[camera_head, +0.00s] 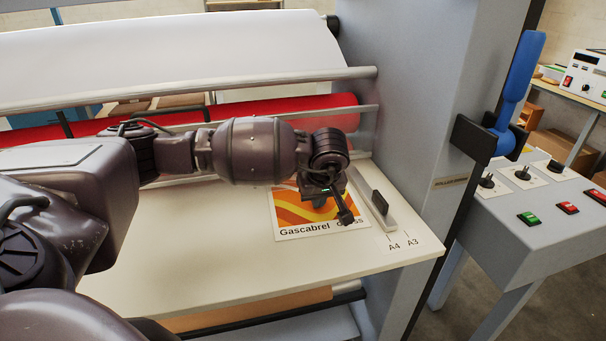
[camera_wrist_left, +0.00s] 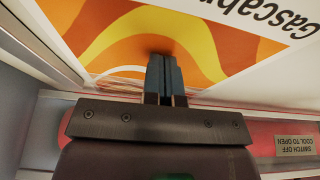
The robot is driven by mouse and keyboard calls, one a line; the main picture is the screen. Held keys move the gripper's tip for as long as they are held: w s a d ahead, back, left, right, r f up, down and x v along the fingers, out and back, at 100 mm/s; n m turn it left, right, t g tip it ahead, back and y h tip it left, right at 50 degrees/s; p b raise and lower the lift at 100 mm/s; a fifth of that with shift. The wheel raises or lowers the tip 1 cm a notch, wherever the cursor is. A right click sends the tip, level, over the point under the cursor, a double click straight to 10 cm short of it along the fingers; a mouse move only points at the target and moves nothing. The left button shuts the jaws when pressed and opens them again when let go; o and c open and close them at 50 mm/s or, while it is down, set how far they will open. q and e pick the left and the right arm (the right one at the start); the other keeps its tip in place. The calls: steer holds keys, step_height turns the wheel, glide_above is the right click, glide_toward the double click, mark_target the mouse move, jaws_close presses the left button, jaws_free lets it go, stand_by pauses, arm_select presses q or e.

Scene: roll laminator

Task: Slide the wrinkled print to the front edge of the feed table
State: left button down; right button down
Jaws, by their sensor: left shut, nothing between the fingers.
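The print (camera_head: 292,218), a white-bordered sheet with orange and yellow waves and the word "Gascabrel", lies on the right part of the cream feed table (camera_head: 200,255). My left arm reaches across from the left, and its gripper (camera_head: 319,201) points down over the print, hiding part of it. In the left wrist view the gripper (camera_wrist_left: 166,70) has its fingers together and empty, with their tips over or against the orange pattern of the print (camera_wrist_left: 110,40). I cannot tell whether they touch it. Wrinkles are hard to make out. My right gripper is not in view.
A paper guide with a black handle (camera_head: 380,203) stands just right of the print, by the A4 and A3 marks. Behind are the red roller (camera_head: 300,107) and metal bars. A grey side panel (camera_head: 410,110) borders the right. The table's front left is clear.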

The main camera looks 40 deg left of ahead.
mark_target(322, 215)
arm_select(q)
steer(key=shift+s+d+f, duration=0.15)
steer(key=shift+s+d, duration=0.4)
steer(key=shift+d, duration=0.1)
steer(key=shift+s+d, duration=0.25)
steer(key=shift+d, duration=0.15)
steer(key=shift+s+d, duration=0.4)
steer(key=shift+d, duration=0.15)
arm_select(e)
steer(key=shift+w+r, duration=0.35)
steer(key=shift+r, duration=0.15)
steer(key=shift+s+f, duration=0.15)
